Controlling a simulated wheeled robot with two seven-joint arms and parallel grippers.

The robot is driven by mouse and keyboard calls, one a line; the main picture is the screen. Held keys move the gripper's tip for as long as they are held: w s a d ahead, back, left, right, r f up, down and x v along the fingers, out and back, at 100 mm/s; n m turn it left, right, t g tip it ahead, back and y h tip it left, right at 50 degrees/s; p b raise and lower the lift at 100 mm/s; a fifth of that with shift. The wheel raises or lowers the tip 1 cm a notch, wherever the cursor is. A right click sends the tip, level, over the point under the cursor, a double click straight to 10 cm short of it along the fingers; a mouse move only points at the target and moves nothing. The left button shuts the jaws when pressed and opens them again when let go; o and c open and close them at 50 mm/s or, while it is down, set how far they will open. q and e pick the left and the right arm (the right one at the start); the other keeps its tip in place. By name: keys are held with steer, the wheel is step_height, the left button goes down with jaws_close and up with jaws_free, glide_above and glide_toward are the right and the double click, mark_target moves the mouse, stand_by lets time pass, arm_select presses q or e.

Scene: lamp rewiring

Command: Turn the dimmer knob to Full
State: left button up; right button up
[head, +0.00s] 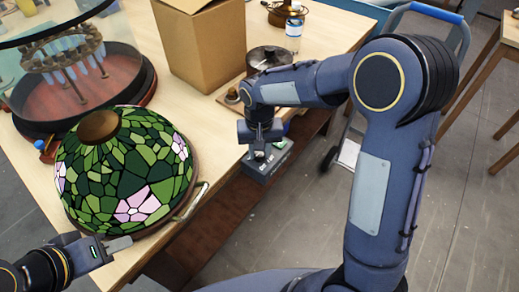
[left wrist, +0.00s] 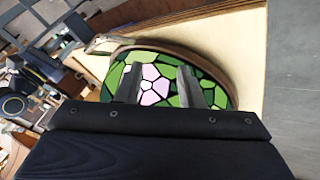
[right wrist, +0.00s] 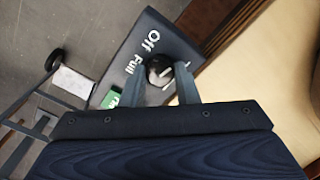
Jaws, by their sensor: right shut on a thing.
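The dimmer box (head: 268,165) is a grey block at the table's front edge. In the right wrist view the dimmer box (right wrist: 140,40) shows the white words Off and Full and a green patch. The round dark dimmer knob (right wrist: 159,70) has a white mark; I cannot tell exactly which label it points at. My right gripper (right wrist: 158,68) is shut on the knob, one finger on each side; in the head view the right gripper (head: 258,150) reaches down onto the box. My left gripper (left wrist: 160,72) is open and empty near the stained-glass shade (left wrist: 150,84).
The green and pink shade (head: 125,170) stands at the table's left front. A cardboard box (head: 203,45), a dark pot (head: 268,56), a bottle (head: 294,30) and a glass-covered round stand (head: 85,85) are behind. Open floor (head: 300,215) lies right of the table.

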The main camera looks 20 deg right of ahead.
steer(key=m, duration=0.2)
steer(key=shift+r+m, duration=0.1)
steer(key=shift+m, duration=0.3)
steer(key=m, duration=0.3)
steer(key=shift+m+p, duration=0.3)
steer(key=shift+p, duration=0.1)
steer(key=m+p, duration=0.1)
steer(key=m, duration=0.4)
steer(key=shift+m+p, duration=0.3)
steer(key=shift+p, duration=0.05)
steer(key=m+p, duration=0.1)
steer(key=m, duration=0.1)
steer(key=shift+r+m, duration=0.1)
steer(key=shift+m, duration=0.2)
steer(key=m+p, duration=0.2)
steer(key=m, duration=0.1)
steer(key=shift+m, duration=0.3)
steer(key=m+p, duration=0.2)
steer(key=m, duration=0.1)
steer(key=shift+p, duration=0.4)
steer(key=shift+m+p, duration=0.75)
steer(key=shift+m, duration=0.65)
